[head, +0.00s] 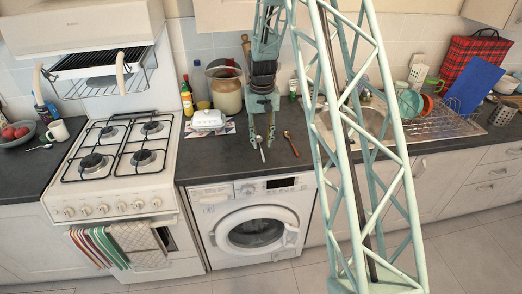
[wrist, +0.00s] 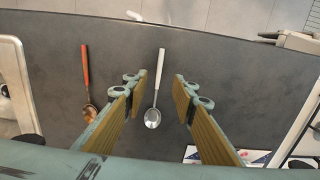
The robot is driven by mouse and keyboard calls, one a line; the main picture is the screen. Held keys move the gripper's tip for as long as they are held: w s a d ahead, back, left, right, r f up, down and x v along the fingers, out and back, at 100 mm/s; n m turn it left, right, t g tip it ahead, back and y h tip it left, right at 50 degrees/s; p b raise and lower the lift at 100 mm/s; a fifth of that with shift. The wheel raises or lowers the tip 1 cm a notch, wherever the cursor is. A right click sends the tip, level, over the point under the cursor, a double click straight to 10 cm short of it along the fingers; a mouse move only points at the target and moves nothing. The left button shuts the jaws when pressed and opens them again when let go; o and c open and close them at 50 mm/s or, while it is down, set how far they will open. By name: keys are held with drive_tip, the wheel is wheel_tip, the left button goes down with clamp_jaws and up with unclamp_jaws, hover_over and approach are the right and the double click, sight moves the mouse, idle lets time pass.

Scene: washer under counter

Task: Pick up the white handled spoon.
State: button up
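The white handled spoon (wrist: 161,64) lies on the dark counter. In the wrist view its metal bowl points down the picture and its white handle points up. In the head view my gripper (head: 262,138) points down over the spoon. The gap between fingertips and counter is hard to judge.
A spoon with an orange-brown handle (wrist: 86,68) lies left of the fingers in the wrist view. A white butter dish (head: 208,119) stands left of my gripper in the head view, and the sink (head: 350,122) is to the right. A jar (head: 226,94) stands behind.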

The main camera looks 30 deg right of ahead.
sight(262, 153)
drive_tip(key=shift+d+f, duration=0.1)
drive_tip(key=shift+f, duration=2.4)
drive_tip(key=shift+c, duration=0.7)
clamp_jaws()
